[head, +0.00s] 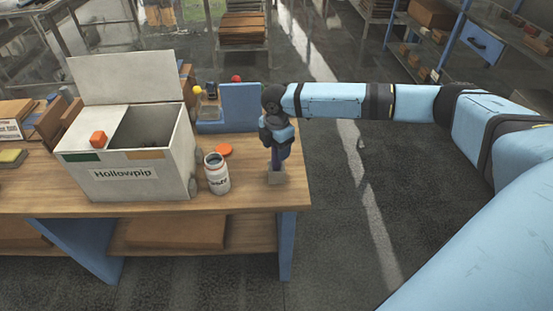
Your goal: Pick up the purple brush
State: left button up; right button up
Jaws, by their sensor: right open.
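My right gripper (277,160) points down over the right end of the wooden workbench, and its jaws are open. A small grey block (276,178) stands on the bench directly beneath it. A narrow dark blue-purple upright shape (283,152) shows between the wrist and the block. It may be the purple brush, but it is too small and too close to the gripper to tell apart from it. No other purple brush is visible. My left gripper is out of view.
A white box labelled Hallowpip (125,175) with a raised lid stands on the workbench (235,200). A white jar (217,175), an orange lid (222,150) and a blue stand (240,105) are left of my gripper. The bench's right edge is close by.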

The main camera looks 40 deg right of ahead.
notch_tip(320, 180, down, 3)
jog(key=shift+w+r, duration=0.1)
jog(key=shift+r, duration=0.1)
jog(key=c, duration=1)
jog(key=shift+r, duration=0.1)
notch_tip(320, 180, up, 20)
